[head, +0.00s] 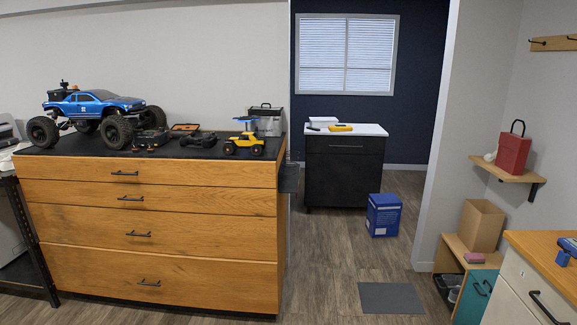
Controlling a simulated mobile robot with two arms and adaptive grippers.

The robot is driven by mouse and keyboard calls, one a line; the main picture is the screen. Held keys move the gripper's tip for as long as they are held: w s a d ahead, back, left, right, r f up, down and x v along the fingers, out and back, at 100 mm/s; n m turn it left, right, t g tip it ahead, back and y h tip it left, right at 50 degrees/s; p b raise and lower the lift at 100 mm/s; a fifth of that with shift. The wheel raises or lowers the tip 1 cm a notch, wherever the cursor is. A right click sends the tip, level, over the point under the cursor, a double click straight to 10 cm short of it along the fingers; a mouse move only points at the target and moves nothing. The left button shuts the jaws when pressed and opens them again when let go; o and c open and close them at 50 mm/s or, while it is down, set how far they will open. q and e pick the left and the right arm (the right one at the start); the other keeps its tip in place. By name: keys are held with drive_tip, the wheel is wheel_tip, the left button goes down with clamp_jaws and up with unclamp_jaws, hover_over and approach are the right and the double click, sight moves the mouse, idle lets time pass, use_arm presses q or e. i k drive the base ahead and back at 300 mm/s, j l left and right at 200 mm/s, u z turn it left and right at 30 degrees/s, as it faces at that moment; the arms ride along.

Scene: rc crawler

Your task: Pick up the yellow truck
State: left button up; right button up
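The small yellow truck (245,145) with black wheels stands near the right front corner of the black top of the wooden drawer cabinet (150,202). A blue piece (244,119) shows just above the truck; I cannot tell whether it belongs to it. Neither of my grippers is in the head view.
A large blue crawler (95,108) stands left on the cabinet, with dark tools (150,138) between it and the truck. A blue box (383,215) and a grey mat (390,298) are on the floor. A wooden-topped counter (545,255) is at right. Open floor lies in the middle.

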sight(239, 142)
drive_tip(key=i+l+u, duration=0.2)
drive_tip(key=i, duration=0.3)
drive_tip(key=i+l+u, duration=0.2)
drive_tip(key=i, duration=0.35)
drive_tip(key=j, duration=0.05)
